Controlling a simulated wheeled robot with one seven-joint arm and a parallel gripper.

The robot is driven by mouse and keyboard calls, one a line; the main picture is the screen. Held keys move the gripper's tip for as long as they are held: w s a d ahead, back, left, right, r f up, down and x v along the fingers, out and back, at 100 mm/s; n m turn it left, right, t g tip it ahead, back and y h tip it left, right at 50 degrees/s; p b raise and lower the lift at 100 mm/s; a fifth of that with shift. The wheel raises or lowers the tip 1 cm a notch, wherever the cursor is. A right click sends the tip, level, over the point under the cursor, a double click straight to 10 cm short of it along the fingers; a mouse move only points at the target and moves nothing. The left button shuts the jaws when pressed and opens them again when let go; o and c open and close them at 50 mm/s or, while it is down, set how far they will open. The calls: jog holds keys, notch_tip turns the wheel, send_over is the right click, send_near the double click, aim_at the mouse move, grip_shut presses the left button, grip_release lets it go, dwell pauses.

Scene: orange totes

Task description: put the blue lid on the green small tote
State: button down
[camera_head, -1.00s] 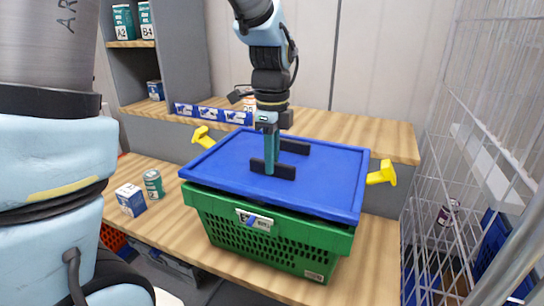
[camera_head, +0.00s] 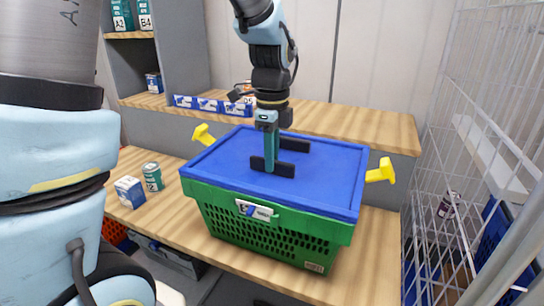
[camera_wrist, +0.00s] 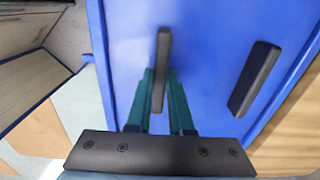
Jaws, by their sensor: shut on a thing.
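The blue lid (camera_head: 325,175) lies over the top of the green small tote (camera_head: 285,237), its edges close along the tote's rim in the head view. Two dark handle bars stand on the lid. My gripper (camera_head: 271,168) reaches down from above and is shut on the nearer dark bar (camera_head: 283,170) of the lid. In the wrist view, the gripper's teal fingers (camera_wrist: 160,105) are on either side of one dark bar, and the lid (camera_wrist: 210,60) fills most of the picture. Whether the lid is fully seated cannot be told.
A white-blue box (camera_head: 130,192) and a green can (camera_head: 152,177) stand on the wooden bench to the left. A wire cage (camera_head: 470,150) stands at the right.

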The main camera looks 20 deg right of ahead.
jog(key=shift+f, duration=0.1)
jog(key=c, duration=0.7)
grip_release()
jog(key=shift+c, duration=0.2)
notch_tip(320, 180, up, 11)
jog(key=b, duration=0.1)
